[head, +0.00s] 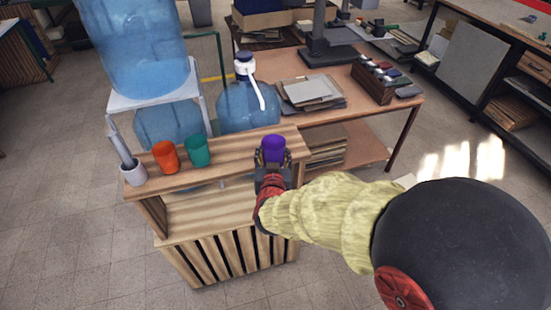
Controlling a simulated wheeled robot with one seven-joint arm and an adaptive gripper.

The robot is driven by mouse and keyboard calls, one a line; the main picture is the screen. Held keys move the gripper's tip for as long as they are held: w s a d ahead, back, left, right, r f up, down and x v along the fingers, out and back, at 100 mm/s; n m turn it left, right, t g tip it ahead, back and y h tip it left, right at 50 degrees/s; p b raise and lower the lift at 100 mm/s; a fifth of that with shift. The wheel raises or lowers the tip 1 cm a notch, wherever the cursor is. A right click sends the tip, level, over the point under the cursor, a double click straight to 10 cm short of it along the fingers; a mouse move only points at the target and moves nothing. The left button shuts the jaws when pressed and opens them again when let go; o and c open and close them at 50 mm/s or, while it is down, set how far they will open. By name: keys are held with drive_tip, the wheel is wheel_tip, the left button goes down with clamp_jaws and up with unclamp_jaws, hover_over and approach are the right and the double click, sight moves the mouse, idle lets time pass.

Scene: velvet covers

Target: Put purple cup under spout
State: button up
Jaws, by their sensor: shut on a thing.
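The purple cup (273,148) is upright at the right end of the wooden stand's top. My gripper (271,163) is shut on it from the near side. I cannot tell whether the cup touches the wood or is held just above it. A blue water jug (238,106) with a white and dark blue pump stands behind the stand. Its white spout (258,95) slants down to the right, above and a little left of the cup. The cup is apart from the spout tip.
An orange cup (165,157) and a green cup (198,151) stand on the wooden stand (228,160) to the left. A grey holder (134,173) is at its left end. A large blue bottle (130,45) sits on a white rack behind. A desk with papers (312,92) is behind right.

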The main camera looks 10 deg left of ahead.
drive_tip(key=shift+w+a+f+b, duration=0.25)
drive_tip(key=shift+w+a+f, duration=0.1)
drive_tip(key=shift+w, duration=0.25)
drive_tip(key=shift+w+a+f+b, duration=0.25)
drive_tip(key=shift+w+a, duration=0.1)
drive_tip(key=shift+w, duration=0.25)
drive_tip(key=shift+w+a+f+p, duration=0.15)
drive_tip(key=shift+w+a, duration=0.6)
drive_tip(key=shift+w, duration=0.5)
drive_tip(key=shift+w+a+f+p, duration=0.1)
drive_tip(key=shift+w+a+f, duration=0.1)
drive_tip(key=shift+w+a, duration=0.85)
drive_tip(key=shift+w+a+f+p, duration=0.15)
drive_tip(key=shift+w+a, duration=0.35)
drive_tip(key=shift+w, duration=0.95)
drive_tip(key=shift+f+b, duration=0.35)
drive_tip(key=shift+f, duration=0.15)
drive_tip(key=o, duration=1.3)
